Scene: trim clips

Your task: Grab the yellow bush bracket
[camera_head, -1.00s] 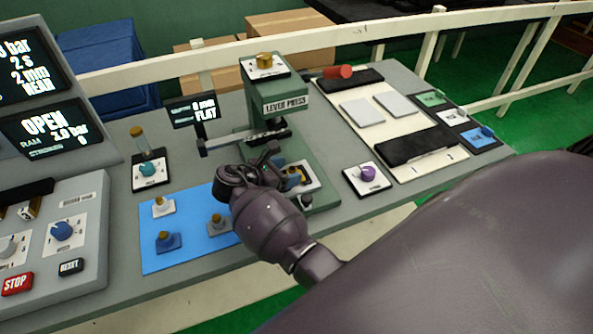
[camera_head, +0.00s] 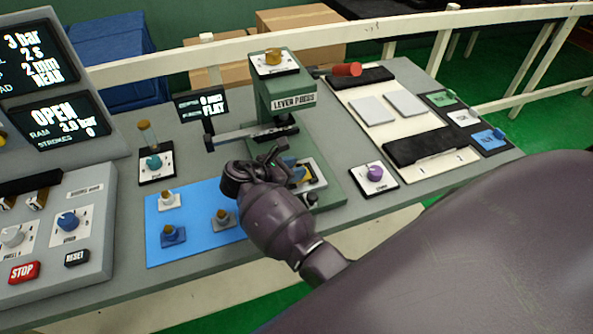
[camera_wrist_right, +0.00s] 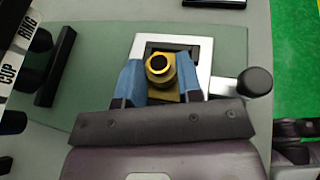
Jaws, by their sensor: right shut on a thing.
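The yellow bush bracket (camera_wrist_right: 160,66) has a brass bush standing up on a yellow base. It is at the square white-framed nest on the lever press (camera_head: 288,92) base. My right gripper (camera_wrist_right: 160,82) is shut on it, with a blue fingertip on either side. In the head view my right gripper (camera_head: 285,165) reaches over the front of the press, and its hand hides most of the bracket. I cannot tell whether the bracket still touches the nest. My left gripper is not in view.
A blue mat (camera_head: 200,251) left of the gripper holds a white bracket (camera_head: 169,201), a grey bracket (camera_head: 222,220) and a blue bracket (camera_head: 173,236). A purple knob (camera_head: 375,173) is to the right. The press's black ball knob (camera_wrist_right: 255,81) is close beside the right finger.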

